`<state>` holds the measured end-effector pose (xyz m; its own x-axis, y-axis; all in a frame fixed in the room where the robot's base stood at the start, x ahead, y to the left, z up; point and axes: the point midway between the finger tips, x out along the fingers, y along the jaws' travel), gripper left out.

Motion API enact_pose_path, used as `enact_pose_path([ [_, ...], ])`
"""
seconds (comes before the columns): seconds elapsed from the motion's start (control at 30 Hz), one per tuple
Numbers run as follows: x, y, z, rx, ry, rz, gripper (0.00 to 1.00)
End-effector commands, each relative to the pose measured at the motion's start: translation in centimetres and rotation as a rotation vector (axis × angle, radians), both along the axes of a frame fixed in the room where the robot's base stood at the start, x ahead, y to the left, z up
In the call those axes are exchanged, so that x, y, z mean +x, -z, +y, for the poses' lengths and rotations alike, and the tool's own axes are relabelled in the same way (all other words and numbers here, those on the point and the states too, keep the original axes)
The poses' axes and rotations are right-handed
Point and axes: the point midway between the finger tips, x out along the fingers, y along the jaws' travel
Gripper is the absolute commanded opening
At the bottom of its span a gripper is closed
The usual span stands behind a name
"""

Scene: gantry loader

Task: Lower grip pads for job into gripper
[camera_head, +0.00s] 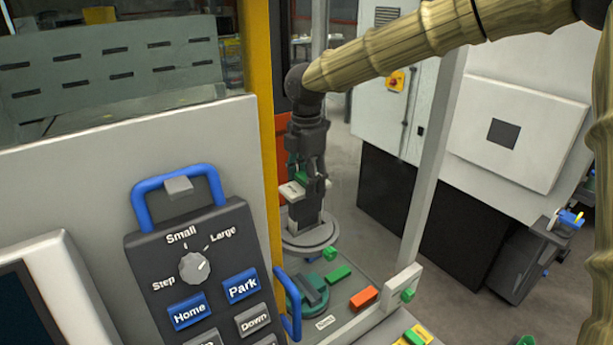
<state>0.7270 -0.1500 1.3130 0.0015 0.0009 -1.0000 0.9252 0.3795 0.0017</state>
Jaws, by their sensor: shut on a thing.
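My gripper (309,178) points down at the end of my tan-sleeved arm, in the middle of the picture. It is shut on what looks like a small green pad (301,177), partly hidden by the fingers. A pale block (291,191) sits just below and left of the pad. Directly beneath is a dark grey upright fixture (305,212) on a round grey base (310,238). I cannot tell whether the pad touches the fixture. Loose on the bench (345,325) lie a green pad (339,273) and an orange-red pad (363,298).
A pendant (195,270) with a Step/Small/Large knob and Home, Park and Down buttons fills the lower left. A yellow post (264,100) stands close left of my gripper. A pale slanted post (432,150) rises to its right. A white machine (500,120) stands behind.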

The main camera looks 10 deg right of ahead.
Motion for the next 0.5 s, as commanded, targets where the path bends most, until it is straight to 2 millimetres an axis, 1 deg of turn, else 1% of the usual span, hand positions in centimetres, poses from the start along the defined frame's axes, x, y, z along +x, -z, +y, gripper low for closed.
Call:
enact_pose_path([
  [0.2,0.0,0.8,0.0,0.0,0.0,0.0,0.02],
  [0.5,0.0,1.3,0.0,0.0,0.0,-0.001,0.02],
])
